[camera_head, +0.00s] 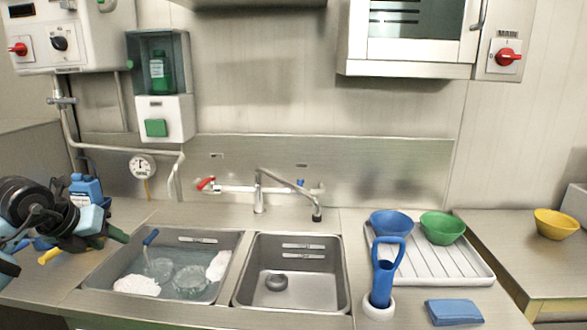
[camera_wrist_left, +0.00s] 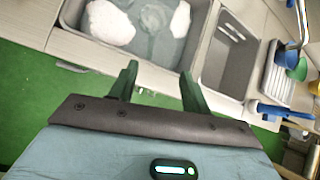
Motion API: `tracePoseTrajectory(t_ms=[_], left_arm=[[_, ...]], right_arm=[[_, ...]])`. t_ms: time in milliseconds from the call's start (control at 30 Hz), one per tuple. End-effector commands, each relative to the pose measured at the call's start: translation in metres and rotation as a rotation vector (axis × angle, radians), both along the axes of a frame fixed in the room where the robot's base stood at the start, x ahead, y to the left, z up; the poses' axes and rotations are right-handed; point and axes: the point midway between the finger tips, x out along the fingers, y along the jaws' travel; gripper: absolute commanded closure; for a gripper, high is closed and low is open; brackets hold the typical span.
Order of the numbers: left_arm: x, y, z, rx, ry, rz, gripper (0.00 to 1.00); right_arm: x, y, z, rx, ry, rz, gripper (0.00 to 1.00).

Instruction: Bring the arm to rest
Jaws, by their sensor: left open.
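My left arm comes in from the left edge of the head view, and its left gripper (camera_head: 118,236) hangs at the left of the sink, beside the filled basin. In the left wrist view the two green fingers of this gripper (camera_wrist_left: 160,82) stand apart with nothing between them. They point toward the front edge of the sink counter, over the green floor. My right gripper is in neither view.
The left basin (camera_head: 232,262) holds water, suds and glassware; the right basin (camera_head: 337,262) holds a small dark round piece. A blue bottle (camera_head: 87,190) stands behind my left gripper. A white drainer (camera_head: 470,262) carries blue (camera_head: 388,222) and green (camera_head: 442,228) bowls.

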Motion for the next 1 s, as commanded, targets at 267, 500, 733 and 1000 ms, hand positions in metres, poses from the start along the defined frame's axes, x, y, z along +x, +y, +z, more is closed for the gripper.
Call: tracePoseTrajectory(t_ms=[267, 500, 733, 1000], left_arm=[[-0.019, -0.100, -0.072, -0.303, 0.045, -0.218, 0.52], [-0.067, -0.199, -0.121, -0.789, 0.075, -0.322, 0.52], [-0.111, -0.245, -0.145, -1.307, 0.088, -0.177, 0.52], [-0.151, -0.234, -0.197, -1.792, 0.114, 0.318, 0.52]], right_arm=[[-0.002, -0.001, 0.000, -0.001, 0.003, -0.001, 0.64], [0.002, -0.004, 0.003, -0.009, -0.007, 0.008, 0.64], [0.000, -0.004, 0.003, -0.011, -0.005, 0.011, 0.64], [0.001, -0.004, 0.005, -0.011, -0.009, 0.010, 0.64]])
